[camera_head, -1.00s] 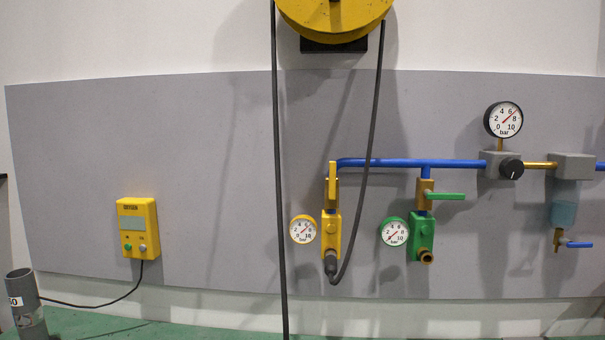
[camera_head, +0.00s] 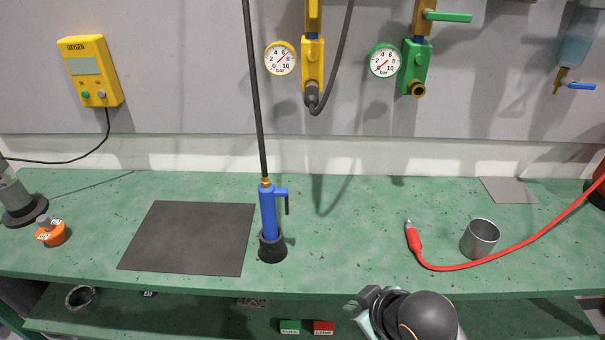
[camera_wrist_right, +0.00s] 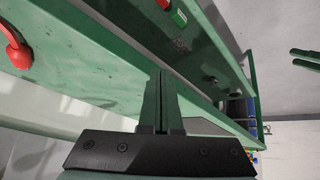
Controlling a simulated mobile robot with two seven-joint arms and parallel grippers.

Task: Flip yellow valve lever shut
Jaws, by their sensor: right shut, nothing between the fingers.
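The yellow valve (camera_head: 312,60) is on the grey wall panel at the top of the head view, beside its round yellow-rimmed gauge (camera_head: 281,58). The lower part of its yellow lever (camera_head: 314,14) stands upright in line with the pipe; the upper end is cut off by the frame. My right gripper (camera_head: 369,297) is low at the front edge of the bench, well below and apart from the valve. In the wrist view its two fingers (camera_wrist_right: 160,100) are together and empty. My left gripper is not in view.
A green valve (camera_head: 415,67) with a sideways green lever (camera_head: 448,16) is right of the yellow one. A black hose (camera_head: 254,90) hangs to a blue tool (camera_head: 268,212) on the green bench. A metal cup (camera_head: 480,238) and red cable (camera_head: 500,256) are at right.

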